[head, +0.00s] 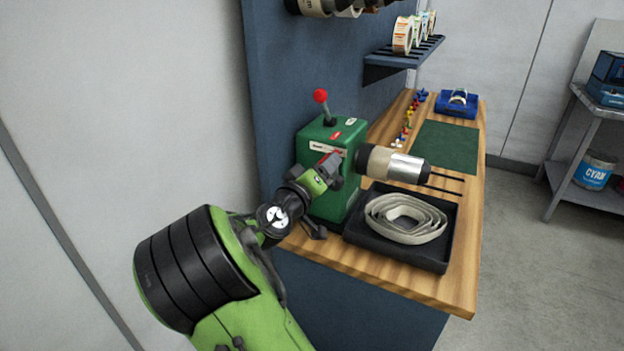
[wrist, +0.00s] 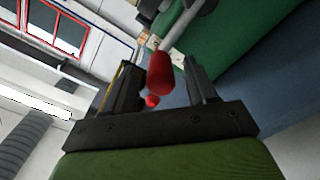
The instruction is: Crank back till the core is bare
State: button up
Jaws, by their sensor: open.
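The green rewinder (head: 325,195) stands on the bench with a red-knobbed lever (head: 321,97) on top. Its spindle points right and carries a roll, beige (head: 374,160) near the housing and silver (head: 405,168) toward the outer end. I cannot tell which part is bare core. A loose beige strip (head: 405,218) lies coiled in a black tray (head: 395,255) below. My gripper (head: 328,168) is at the machine's near side. In the wrist view my open gripper (wrist: 161,72) has a red crank grip (wrist: 160,74) between its fingers, with gaps on both sides.
A blue panel (head: 300,60) rises behind the bench. A green mat (head: 446,146) and a blue holder (head: 456,103) are farther along the wooden bench (head: 465,225). A shelf of label rolls (head: 403,36) hangs above.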

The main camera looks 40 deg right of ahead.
jog(key=v, duration=1.5)
jog(key=shift+p, duration=0.45)
jog(key=shift+r, duration=0.1)
